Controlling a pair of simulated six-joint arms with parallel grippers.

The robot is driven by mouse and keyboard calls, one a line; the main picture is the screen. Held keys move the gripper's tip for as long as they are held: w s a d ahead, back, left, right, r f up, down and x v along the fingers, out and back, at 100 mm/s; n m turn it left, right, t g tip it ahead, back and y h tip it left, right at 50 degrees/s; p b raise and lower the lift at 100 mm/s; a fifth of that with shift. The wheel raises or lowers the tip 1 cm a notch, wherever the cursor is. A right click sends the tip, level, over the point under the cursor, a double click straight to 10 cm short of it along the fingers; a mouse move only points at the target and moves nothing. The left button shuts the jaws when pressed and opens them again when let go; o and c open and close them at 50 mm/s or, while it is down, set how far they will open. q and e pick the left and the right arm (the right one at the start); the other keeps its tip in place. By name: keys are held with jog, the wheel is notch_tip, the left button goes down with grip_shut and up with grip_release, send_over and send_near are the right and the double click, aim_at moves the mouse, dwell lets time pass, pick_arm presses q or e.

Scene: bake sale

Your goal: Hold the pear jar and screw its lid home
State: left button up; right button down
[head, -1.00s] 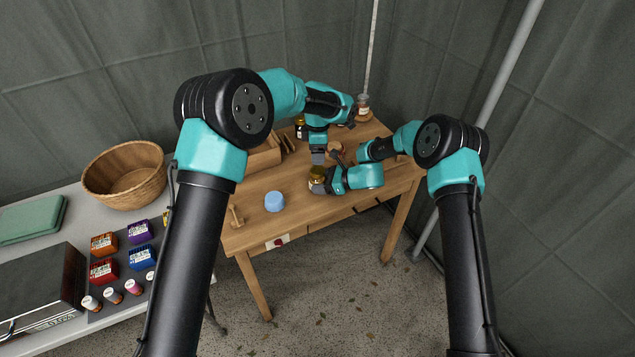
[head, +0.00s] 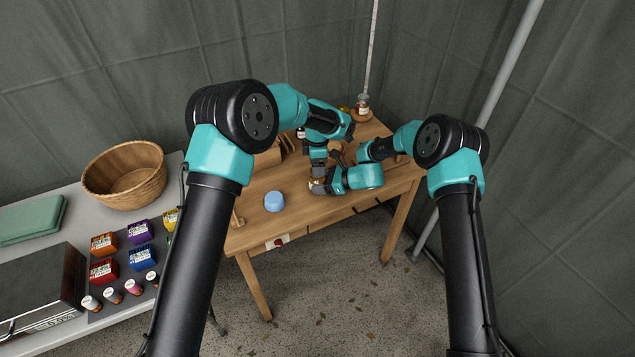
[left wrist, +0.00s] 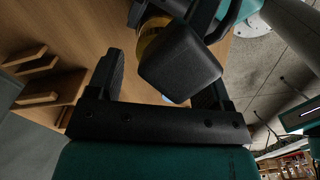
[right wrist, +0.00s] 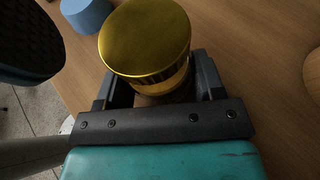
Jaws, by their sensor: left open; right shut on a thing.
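The pear jar stands upright at the front of the wooden table, with a shiny gold lid (right wrist: 146,40) on top. How tightly the lid sits I cannot tell. My right gripper (head: 325,183) is shut around the jar just below the lid; its fingers (right wrist: 158,88) flank the glass in the right wrist view. My left gripper (head: 318,168) is open and points down just above the jar, hiding most of the lid in the head view. In the left wrist view, the lid's gold edge (left wrist: 152,38) shows partly behind a dark block, near the left fingers (left wrist: 160,92).
A blue round object (head: 274,201) stands on the table left of the jar. Wooden racks (head: 270,155) are behind, and another jar (head: 362,107) is at the far corner. A side table with a wicker basket (head: 125,178) and small coloured boxes is at the left.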

aim_at(318, 180)
pick_arm(q)
jog(key=shift+f, duration=1.2)
jog(key=shift+c, duration=0.4)
jog(key=c, duration=0.9)
jog(key=shift+o, duration=0.2)
jog(key=m, duration=0.6)
jog(key=o, duration=1)
